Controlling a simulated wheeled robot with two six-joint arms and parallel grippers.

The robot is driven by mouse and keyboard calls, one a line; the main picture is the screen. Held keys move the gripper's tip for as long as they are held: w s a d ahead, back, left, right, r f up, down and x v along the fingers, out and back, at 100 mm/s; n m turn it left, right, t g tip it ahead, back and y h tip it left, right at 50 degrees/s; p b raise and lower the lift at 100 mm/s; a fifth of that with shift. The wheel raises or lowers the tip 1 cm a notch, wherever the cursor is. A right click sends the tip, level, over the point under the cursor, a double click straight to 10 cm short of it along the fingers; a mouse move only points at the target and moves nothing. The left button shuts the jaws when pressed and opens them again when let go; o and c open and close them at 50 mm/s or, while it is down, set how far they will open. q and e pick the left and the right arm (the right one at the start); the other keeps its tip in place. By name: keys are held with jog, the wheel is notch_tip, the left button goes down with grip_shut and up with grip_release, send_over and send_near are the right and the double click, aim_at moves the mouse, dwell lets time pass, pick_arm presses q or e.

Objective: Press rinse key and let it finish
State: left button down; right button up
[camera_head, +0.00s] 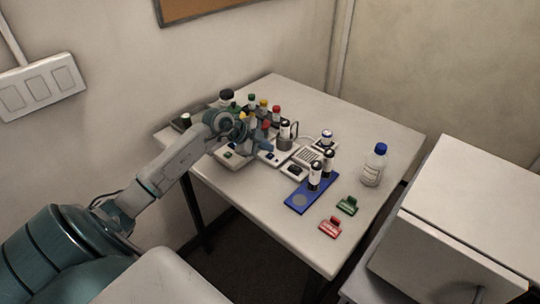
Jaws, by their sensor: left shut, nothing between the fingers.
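My left arm reaches in from the lower left, and my left gripper (264,147) is shut and empty over the left part of the table's equipment. Below and beside it are small pale devices: one with a dark green key (228,154), one with a blue key (270,157), and one with a dark top (294,170). I cannot tell which of these is the rinse key, nor whether the fingertips touch one. My gripper and wrist hide part of the equipment. My right gripper is not in view.
Several colour-capped tubes stand behind my gripper. A clear bottle with a blue cap (375,165), a green clip (347,206) and a red clip (330,228) are on the right. The table's back right (350,115) is clear.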

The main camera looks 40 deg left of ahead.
aim_at(266, 156)
pick_arm(q)
jog(key=shift+f, duration=0.15)
dwell(0.4)
jog(key=shift+f, duration=0.25)
jog(key=shift+f, duration=0.45)
dwell(0.6)
jog(key=shift+r, duration=0.1)
jog(key=shift+r+p, duration=0.75)
jog(key=shift+p, duration=0.2)
notch_tip(266, 156, up, 5)
jog(key=p, duration=0.5)
